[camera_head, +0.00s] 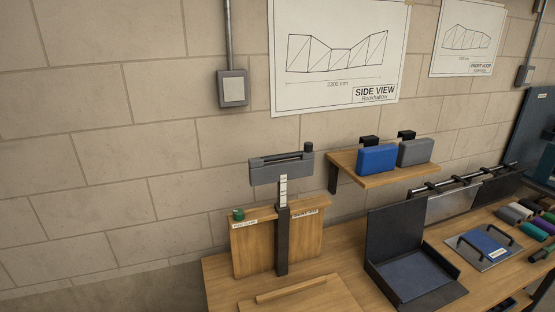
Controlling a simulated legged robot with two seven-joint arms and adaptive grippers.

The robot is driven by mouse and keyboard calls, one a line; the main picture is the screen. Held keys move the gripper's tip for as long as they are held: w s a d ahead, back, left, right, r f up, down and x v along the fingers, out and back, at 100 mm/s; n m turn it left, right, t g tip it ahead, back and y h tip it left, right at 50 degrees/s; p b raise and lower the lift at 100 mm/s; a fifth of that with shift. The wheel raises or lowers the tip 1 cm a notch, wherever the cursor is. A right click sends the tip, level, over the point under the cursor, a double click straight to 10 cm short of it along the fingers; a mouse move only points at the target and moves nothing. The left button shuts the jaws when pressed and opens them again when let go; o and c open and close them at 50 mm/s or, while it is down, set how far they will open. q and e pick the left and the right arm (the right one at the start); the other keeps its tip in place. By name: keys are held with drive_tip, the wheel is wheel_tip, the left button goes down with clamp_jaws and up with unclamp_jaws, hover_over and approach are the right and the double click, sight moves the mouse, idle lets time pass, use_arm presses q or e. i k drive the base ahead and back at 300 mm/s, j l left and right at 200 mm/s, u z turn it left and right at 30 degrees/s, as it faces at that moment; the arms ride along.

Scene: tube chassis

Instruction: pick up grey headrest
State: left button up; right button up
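The grey headrest (416,152) is a rounded padded block with a black bracket at its upper left. It stands on a small wooden wall shelf (384,177), at the shelf's right side. A similar blue headrest (376,159) stands just left of it, also with a black bracket behind it. Neither of my grippers is in the head view.
A grey bar on a black post (282,170) rises left of the shelf. Below stand an open dark box (391,244) and a wooden bench (225,283). Rolls (522,211) and a handled plate (484,247) lie at right.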

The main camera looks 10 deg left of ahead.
sight(412, 151)
drive_tip(key=u, duration=0.65)
drive_tip(key=l+u, duration=1)
drive_tip(key=k+l+u, duration=0.2)
drive_tip(key=l+u, duration=0.15)
drive_tip(key=u, duration=0.15)
drive_tip(key=k+l+u, duration=0.2)
drive_tip(key=l+u, duration=0.15)
drive_tip(key=u, duration=0.15)
